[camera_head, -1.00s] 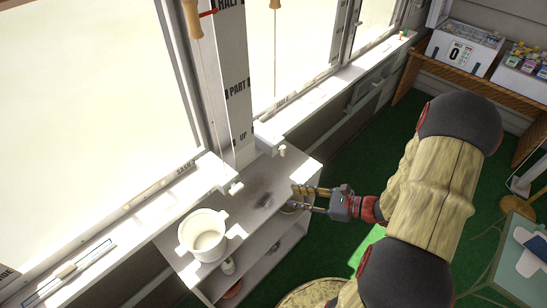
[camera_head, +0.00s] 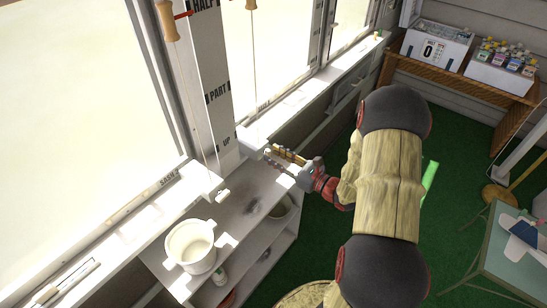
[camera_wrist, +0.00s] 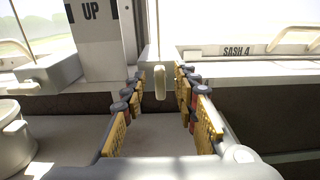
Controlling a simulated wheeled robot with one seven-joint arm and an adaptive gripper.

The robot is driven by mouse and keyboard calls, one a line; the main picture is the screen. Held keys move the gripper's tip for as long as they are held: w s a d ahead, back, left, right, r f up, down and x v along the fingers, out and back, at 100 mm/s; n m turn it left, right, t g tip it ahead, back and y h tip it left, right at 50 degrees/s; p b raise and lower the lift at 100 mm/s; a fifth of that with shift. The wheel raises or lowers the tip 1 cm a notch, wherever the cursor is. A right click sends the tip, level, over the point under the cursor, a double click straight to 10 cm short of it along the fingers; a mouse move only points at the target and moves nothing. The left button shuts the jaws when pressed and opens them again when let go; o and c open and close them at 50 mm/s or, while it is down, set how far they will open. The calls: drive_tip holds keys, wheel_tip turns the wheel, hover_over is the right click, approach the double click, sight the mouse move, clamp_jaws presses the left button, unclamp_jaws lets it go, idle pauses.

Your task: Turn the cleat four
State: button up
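A pale cleat (camera_wrist: 160,82) stands upright on a box-like mount (camera_wrist: 159,55) at the sill. The label SASH 4 (camera_wrist: 237,51) is on the sill to its right in the wrist view. My gripper (camera_head: 273,155) is at the sill beside this mount (camera_head: 250,139). In the wrist view its yellow-padded fingers are spread, with the cleat in the gap between their tips. Clear gaps show on both sides of the cleat, so I see no grip on it. In the head view the fingers partly hide the cleat.
Another cleat (camera_head: 222,196) is on the sill to the left. A white pot (camera_head: 190,246) stands on the grey shelf unit (camera_head: 232,225) below the window. Cords with wooden handles (camera_head: 167,20) hang by the post. The green floor at right is partly clear.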

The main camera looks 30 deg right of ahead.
drive_tip(key=shift+w+a, duration=0.15)
drive_tip(key=shift+w, duration=0.3)
drive_tip(key=c, duration=0.8)
